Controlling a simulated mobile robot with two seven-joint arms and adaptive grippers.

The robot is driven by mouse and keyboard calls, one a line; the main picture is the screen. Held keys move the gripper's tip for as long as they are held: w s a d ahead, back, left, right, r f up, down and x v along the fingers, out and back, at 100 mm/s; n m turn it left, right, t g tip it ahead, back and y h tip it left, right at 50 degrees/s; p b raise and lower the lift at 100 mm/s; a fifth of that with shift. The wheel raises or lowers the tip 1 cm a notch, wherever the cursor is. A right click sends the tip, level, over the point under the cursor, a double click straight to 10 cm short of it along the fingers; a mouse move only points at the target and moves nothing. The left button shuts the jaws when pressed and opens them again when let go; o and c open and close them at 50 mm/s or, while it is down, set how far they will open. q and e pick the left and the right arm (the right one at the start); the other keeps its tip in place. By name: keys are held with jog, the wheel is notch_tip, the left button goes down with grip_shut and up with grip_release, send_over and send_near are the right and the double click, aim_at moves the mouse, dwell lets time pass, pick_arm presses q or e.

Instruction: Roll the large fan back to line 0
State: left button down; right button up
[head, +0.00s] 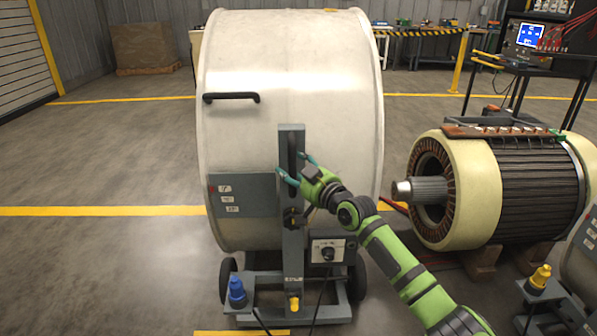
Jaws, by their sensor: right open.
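The large fan (290,70) is a big off-white drum on a grey wheeled stand (285,312), upright in the middle of the head view. A dark handle (231,97) sits on its upper left. A grey upright post (292,250) rises at its front. My right gripper (297,168) is open in front of the post, its teal fingertips near the post's upper part; I cannot tell whether they touch it. Yellow lines (100,211) cross the floor, and a short one (215,333) shows at the stand's front. No line number is readable. My left gripper is out of view.
A large motor with copper windings (540,190) rests on wooden blocks at the right. A second stand (548,292) with a yellow plug is at the lower right. Cables hang at the stand's front. The floor at left is clear; a brown box (143,45) stands far back.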

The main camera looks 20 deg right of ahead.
jog(key=v, duration=1.2)
